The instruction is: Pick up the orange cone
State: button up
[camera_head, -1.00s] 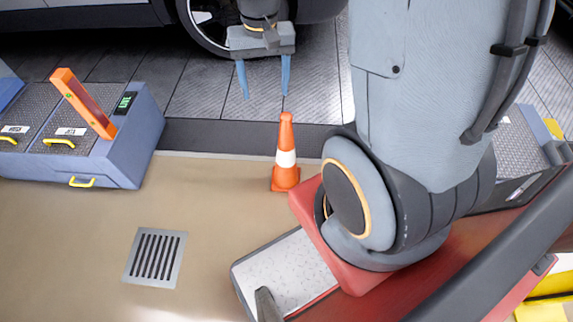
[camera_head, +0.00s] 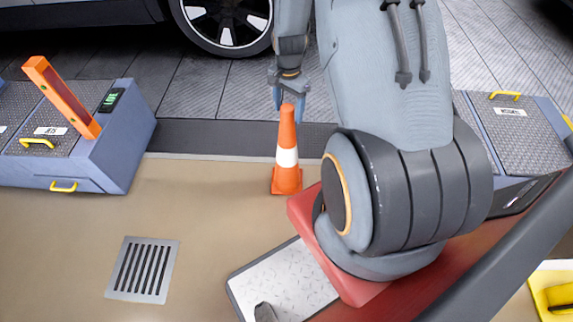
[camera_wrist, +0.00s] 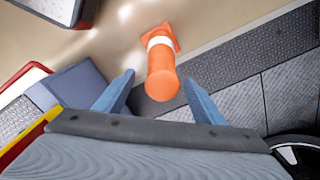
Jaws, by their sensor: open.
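The orange cone (camera_head: 286,177) with a white band stands upright on the tan floor, beside the dark strip at its edge. My gripper (camera_head: 288,106) is at the cone's top in the head view, with its blue fingers pointing down. In the wrist view the cone (camera_wrist: 162,70) shows between and just beyond the open fingers of my gripper (camera_wrist: 161,97), its tip facing the camera. Gaps show on both sides, so the fingers do not appear to touch it. My arm hides part of the area right of the cone.
A floor drain (camera_head: 143,270) lies at the lower left. A blue-grey unit (camera_head: 108,150) with an orange upright bar (camera_head: 62,97) stands at left. A car wheel (camera_head: 222,18) is behind. Bare floor (camera_head: 205,215) lies left of the cone.

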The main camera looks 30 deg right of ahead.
notch_tip(320, 180, down, 5)
jog(key=shift+w+b, duration=0.15)
jog(key=shift+b, duration=0.15)
jog(key=shift+c, duration=0.3)
grip_shut()
